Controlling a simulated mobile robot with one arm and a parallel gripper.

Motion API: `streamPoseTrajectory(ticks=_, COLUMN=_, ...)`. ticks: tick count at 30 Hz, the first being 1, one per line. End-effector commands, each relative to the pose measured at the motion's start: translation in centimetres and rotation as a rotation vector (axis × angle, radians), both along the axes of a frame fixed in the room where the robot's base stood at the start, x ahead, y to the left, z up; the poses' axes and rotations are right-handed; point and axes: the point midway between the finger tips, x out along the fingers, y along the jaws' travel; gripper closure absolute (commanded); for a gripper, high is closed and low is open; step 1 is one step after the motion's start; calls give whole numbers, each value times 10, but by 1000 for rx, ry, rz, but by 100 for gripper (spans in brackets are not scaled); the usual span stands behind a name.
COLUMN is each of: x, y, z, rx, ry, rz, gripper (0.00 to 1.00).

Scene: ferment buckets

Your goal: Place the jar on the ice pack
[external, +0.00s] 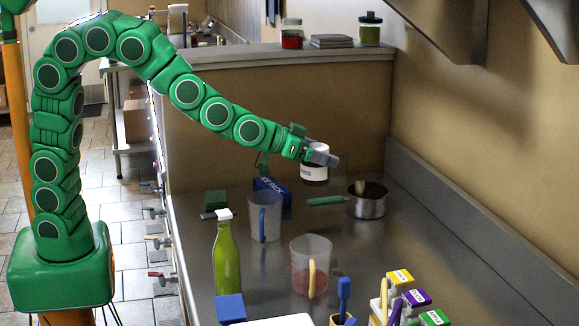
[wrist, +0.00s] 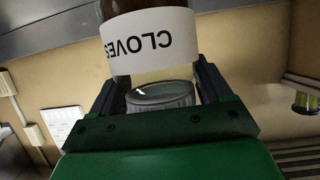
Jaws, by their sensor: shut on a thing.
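The jar (external: 315,172) has a white label and dark contents. My gripper (external: 318,155) is shut on it and holds it above the counter, toward the back. In the wrist view the jar (wrist: 150,42) sits between the two fingers (wrist: 160,90), its label reads "CLOVES" upside down, and its lid end is toward my palm. The blue ice pack (external: 272,187) is on the counter, below and to the left of the jar in the external view. It is partly hidden behind a clear pitcher, and the wrist view does not show it.
A pan (external: 367,206) with a green handle stands right of the ice pack. The clear pitcher (external: 264,222), a measuring jug (external: 311,280) and a green bottle (external: 227,265) stand nearer the camera. A raised ledge (external: 255,55) runs behind.

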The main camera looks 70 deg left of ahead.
Motion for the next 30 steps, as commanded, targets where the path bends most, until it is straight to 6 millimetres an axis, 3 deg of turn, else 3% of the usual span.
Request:
streamPoseTrajectory(ticks=12, x=-15, y=83, z=26, rx=-2, ry=-2, rz=253, gripper=62)
streamPoseTrajectory(ticks=20, x=-29, y=121, z=29, rx=-4, ry=1, rz=371, gripper=62)
streamPoseTrajectory(ticks=30, x=-63, y=180, z=28, rx=-4, ry=5, rz=563, gripper=62)
